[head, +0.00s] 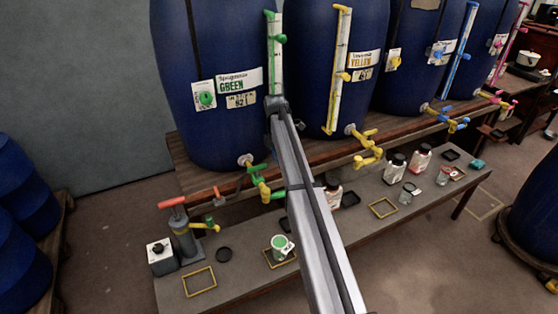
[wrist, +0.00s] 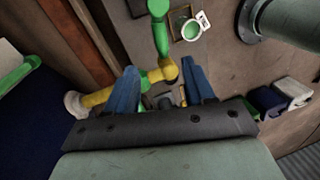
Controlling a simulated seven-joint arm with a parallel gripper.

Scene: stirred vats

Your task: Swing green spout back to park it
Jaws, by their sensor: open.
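The green vat (head: 210,130) stands at the left of the shelf, with its tap (head: 247,161) low on its front. The green spout (head: 277,195) hangs from the tap's yellow joint, towards the right. In the wrist view the green spout (wrist: 160,32) runs up from a yellow joint (wrist: 163,71), and the yellow pipe leads left to the vat. My gripper (wrist: 160,68) is open, its blue fingers on either side of the yellow joint in the picture. I cannot tell whether they touch it. In the head view my pale arm link hides the gripper.
A green-labelled jar (head: 281,246) stands on the lower bench inside a yellow frame, and shows in the wrist view (wrist: 191,30). A red-handled pump (head: 184,232) stands to its left. The yellow tap (head: 367,150) is to the right. An empty yellow frame (head: 200,281) lies front left.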

